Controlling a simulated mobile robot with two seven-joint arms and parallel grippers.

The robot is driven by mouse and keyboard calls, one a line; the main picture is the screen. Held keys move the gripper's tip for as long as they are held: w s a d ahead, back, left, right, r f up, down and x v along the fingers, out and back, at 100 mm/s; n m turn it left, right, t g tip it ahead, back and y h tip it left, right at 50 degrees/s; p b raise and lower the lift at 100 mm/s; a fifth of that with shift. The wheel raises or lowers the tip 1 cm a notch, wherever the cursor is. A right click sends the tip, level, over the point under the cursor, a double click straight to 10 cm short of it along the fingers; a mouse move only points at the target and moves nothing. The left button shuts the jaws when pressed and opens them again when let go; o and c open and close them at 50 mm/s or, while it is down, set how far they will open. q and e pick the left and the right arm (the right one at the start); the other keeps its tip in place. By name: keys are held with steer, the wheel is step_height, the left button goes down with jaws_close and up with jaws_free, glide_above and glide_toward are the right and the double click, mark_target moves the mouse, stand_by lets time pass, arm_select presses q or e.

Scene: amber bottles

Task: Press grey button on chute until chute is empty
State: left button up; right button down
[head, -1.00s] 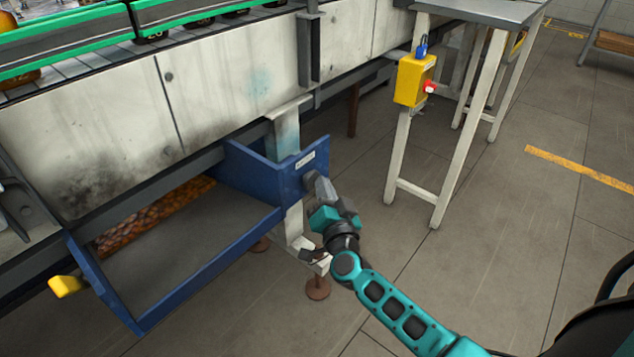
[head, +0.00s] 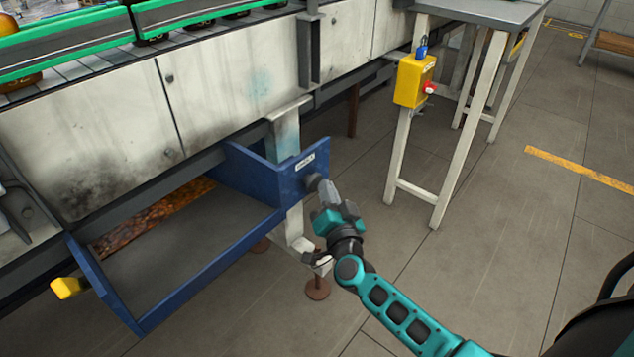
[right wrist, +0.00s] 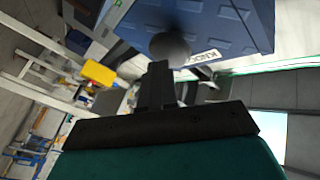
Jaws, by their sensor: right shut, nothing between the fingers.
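The blue chute (head: 215,265) juts out below the conveyor's side panel. The grey button (head: 312,182) is on the chute's right side wall, under a small white label. It also shows as a round grey knob in the right wrist view (right wrist: 170,48). My right gripper (head: 322,187) is shut and empty, its tip at the button; whether it touches is hard to tell. The shut fingers also show in the right wrist view (right wrist: 158,85). My left gripper is not in view.
A yellow box with a red button (head: 414,80) is mounted on a white-legged metal table (head: 480,10) at the right. The conveyor (head: 90,55) with green rails runs above the chute. A yellow part (head: 68,288) sticks out at the chute's left. The floor right of my arm is clear.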

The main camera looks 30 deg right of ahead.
steer(key=shift+s+d, duration=0.25)
steer(key=shift+s, duration=0.35)
steer(key=shift+s+d+p, duration=0.3)
steer(key=shift+s, duration=0.45)
steer(key=shift+s+d+p, duration=0.25)
steer(key=shift+s+d, duration=0.1)
steer(key=shift+s, duration=0.45)
steer(key=shift+s+d+p, duration=0.3)
steer(key=shift+s, duration=0.45)
